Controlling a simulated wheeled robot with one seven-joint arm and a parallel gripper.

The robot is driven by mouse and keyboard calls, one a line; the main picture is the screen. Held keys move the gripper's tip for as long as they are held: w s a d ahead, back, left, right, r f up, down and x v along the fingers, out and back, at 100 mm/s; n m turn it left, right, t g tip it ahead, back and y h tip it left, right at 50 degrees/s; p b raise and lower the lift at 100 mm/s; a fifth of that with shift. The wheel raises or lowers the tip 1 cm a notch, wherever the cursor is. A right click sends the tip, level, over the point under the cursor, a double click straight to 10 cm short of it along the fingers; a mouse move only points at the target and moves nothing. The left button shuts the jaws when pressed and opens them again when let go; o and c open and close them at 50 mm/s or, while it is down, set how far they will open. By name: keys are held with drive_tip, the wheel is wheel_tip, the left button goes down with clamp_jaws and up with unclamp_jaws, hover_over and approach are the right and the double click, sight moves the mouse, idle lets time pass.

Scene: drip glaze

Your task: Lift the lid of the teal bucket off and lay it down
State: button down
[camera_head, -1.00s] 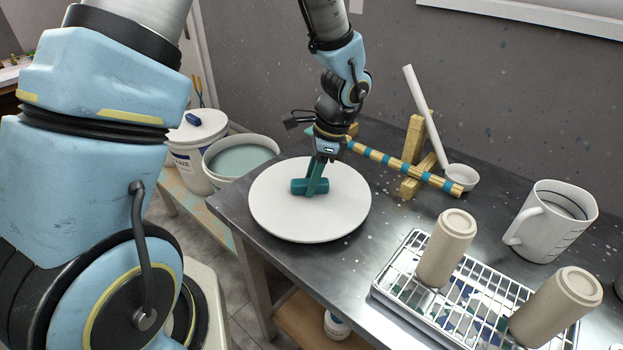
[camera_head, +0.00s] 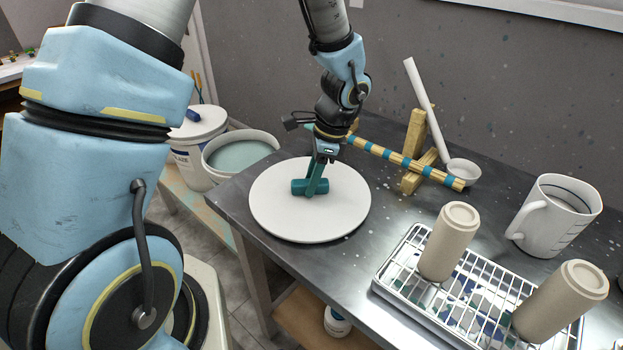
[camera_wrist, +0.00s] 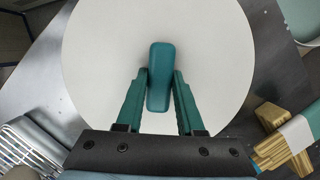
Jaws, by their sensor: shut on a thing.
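The lid (camera_head: 290,222) is a large, flat white disc with a teal bar handle (camera_head: 298,187) at its middle. My gripper (camera_head: 315,185) points down, with its teal fingers shut on the handle. In the wrist view the fingers lie on both sides of the handle (camera_wrist: 160,80), and the lid (camera_wrist: 105,50) fills the middle. The lid is level over the left corner of the dark table; I cannot tell whether it touches the top. The bucket (camera_head: 240,157), left of the table, is open and shows pale teal glaze inside.
A wooden stand (camera_head: 415,150) with a striped bar and a ladle (camera_head: 425,100) stand behind and right of the lid. A wire rack (camera_head: 400,270) with beige cylinders (camera_head: 450,242) and a white jug (camera_head: 555,215) are at the right. A closed white tub (camera_head: 190,160) stands beside the bucket.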

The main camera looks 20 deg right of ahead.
drive_tip(key=shift+c, duration=2.2)
unclamp_jaws()
drive_tip(key=w+b+v, duration=0.1)
drive_tip(key=b+v, duration=0.1)
drive_tip(key=v, duration=0.9)
drive_tip(key=w+a+n+h, duration=0.1)
drive_tip(key=a+n+h, duration=0.2)
drive_tip(key=a+n, duration=1.7)
drive_tip(key=a+f, duration=0.1)
drive_tip(key=a, duration=0.7)
drive_tip(key=shift+a+t, duration=0.25)
drive_tip(key=shift+t, duration=0.15)
